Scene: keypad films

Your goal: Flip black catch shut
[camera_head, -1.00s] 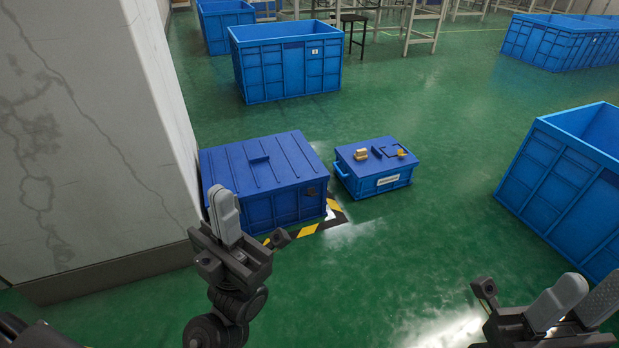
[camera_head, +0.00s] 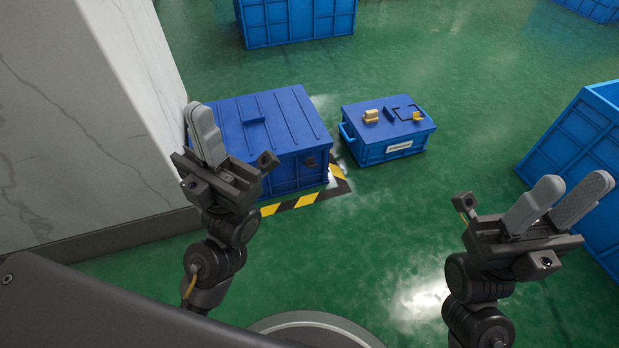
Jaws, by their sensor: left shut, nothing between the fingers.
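A large blue box (camera_head: 262,118) with a ribbed, closed lid stands on the floor beside the wall. A small dark piece (camera_head: 311,162) sits on its front face near the right corner; it may be the black catch, but its position is too small to tell. A smaller blue box (camera_head: 380,151) with a white label stands to its right. My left gripper (camera_head: 201,108) is shut and empty, in front of the large box's left side in the picture and covering part of it. My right gripper (camera_head: 577,181) is open and empty at the right, away from both boxes.
The small box's lid carries yellow pieces (camera_head: 371,116) and a dark outline. A pale wall (camera_head: 90,130) rises at the left. A big blue crate (camera_head: 580,140) stands at the right, another (camera_head: 298,22) at the back. Green floor (camera_head: 390,215) between the arms is clear.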

